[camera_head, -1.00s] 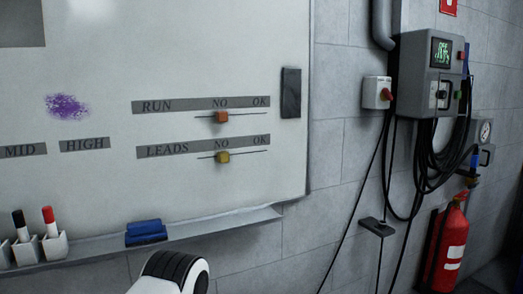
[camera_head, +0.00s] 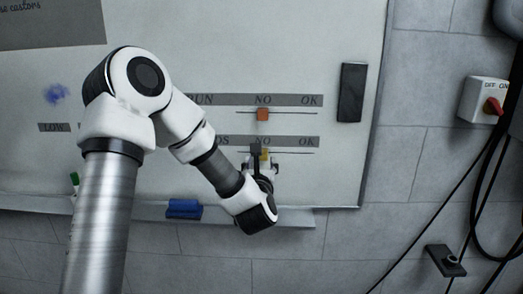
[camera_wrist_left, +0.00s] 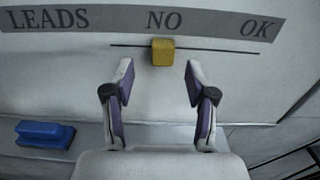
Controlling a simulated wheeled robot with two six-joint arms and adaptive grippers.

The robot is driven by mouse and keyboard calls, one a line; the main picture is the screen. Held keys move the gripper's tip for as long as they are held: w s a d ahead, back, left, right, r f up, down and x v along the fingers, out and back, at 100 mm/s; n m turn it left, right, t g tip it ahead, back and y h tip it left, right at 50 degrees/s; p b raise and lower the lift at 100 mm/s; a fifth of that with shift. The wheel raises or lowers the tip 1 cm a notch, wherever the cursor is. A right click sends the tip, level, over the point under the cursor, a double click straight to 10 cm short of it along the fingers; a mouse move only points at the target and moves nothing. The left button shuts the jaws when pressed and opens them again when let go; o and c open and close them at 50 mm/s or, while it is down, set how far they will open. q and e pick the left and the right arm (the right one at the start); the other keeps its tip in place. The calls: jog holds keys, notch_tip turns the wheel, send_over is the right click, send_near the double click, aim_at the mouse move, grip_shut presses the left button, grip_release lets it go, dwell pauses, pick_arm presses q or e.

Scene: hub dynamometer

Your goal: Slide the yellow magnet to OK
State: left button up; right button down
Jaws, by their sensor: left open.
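The yellow magnet (camera_wrist_left: 163,51) sits on the thin black line of the LEADS row, under the word NO. In the head view the yellow magnet (camera_head: 265,154) is partly hidden by my left gripper (camera_head: 262,160). The OK label (camera_wrist_left: 257,29) is at the right end of the row; it also shows in the head view (camera_head: 308,142). In the wrist view my left gripper (camera_wrist_left: 160,72) is open and empty, its two fingers just below the magnet, one to each side. I cannot tell whether they touch the board. My right gripper is not in view.
An orange magnet (camera_head: 262,114) sits on the RUN line above, under NO. A black bar (camera_head: 351,92) is on the whiteboard's right side. A blue eraser (camera_wrist_left: 45,134) lies on the ledge below. The line right of the yellow magnet is clear.

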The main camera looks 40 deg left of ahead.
pick_arm(q)
jog(key=p+x, duration=0.2)
jog(key=x, duration=0.3)
jog(key=shift+w+a+f, duration=0.1)
jog(key=shift+w+a, duration=0.05)
jog(key=shift+w, duration=0.15)
jog(key=shift+c, duration=0.7)
jog(key=shift+w, duration=0.1)
grip_shut()
